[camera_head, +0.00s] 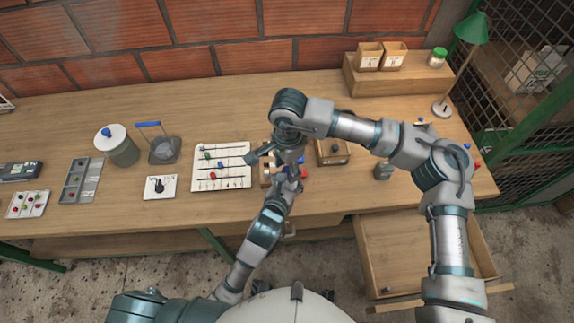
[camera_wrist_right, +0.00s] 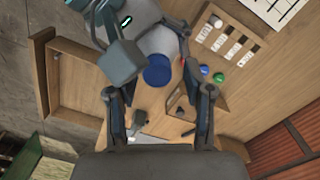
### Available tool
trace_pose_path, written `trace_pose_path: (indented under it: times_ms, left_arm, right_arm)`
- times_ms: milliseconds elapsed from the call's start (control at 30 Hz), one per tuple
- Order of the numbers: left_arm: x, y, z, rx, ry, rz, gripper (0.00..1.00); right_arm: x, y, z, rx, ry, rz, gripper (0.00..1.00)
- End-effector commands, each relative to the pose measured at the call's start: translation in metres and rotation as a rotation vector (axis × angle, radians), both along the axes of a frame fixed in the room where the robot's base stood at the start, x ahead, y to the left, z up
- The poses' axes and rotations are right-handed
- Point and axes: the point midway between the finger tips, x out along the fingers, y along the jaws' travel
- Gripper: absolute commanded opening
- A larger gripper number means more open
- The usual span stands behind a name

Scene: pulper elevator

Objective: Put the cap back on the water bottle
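A blue round cap-like piece (camera_wrist_right: 158,72) shows in the right wrist view, in line with the gap between my right fingers. A small blue spot also shows among the grippers in the head view.
A wooden table (camera_head: 345,90) carries a white slider board (camera_head: 222,182), a lidded jar (camera_head: 122,152), a wooden box (camera_head: 332,158) and a small dark container (camera_head: 383,170). An open drawer (camera_head: 400,240) juts out front right. A green lamp (camera_head: 471,28) stands back right.

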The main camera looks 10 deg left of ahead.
Motion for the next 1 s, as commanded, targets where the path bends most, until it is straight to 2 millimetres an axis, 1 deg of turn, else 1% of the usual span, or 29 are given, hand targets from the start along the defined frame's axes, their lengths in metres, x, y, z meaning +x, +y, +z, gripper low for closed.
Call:
trace_pose_path:
  times_ms: [267, 367, 600, 667, 900, 933, 1000]
  left_arm:
    - [0.000, 0.001, 0.001, 0.000, -0.001, 0.002, 0.00]
    - [0.001, 0.001, 0.001, 0.000, -0.001, 0.002, 0.00]
    - [0.000, 0.001, 0.001, 0.000, -0.001, 0.003, 0.00]
    - [0.000, 0.001, 0.001, 0.000, -0.001, 0.003, 0.00]
    - [0.001, 0.001, 0.000, 0.000, -0.001, 0.003, 0.00]
    - [0.001, 0.001, 0.000, 0.000, -0.001, 0.003, 0.00]
    - [0.001, 0.001, 0.000, 0.000, -0.001, 0.003, 0.00]
  right_arm:
    - [0.000, 0.000, 0.001, -0.002, 0.001, 0.001, 0.53]
    - [0.000, 0.000, 0.007, -0.001, -0.001, 0.001, 0.53]
    - [0.001, -0.001, 0.038, -0.001, -0.001, 0.001, 0.53]
    - [0.002, -0.001, 0.043, -0.002, 0.001, 0.001, 0.53]
    - [0.002, -0.001, 0.045, -0.003, 0.002, 0.001, 0.53]
    - [0.002, -0.001, 0.045, -0.003, 0.002, 0.002, 0.50]
    - [0.002, -0.001, 0.047, -0.004, 0.000, 0.014, 0.50]
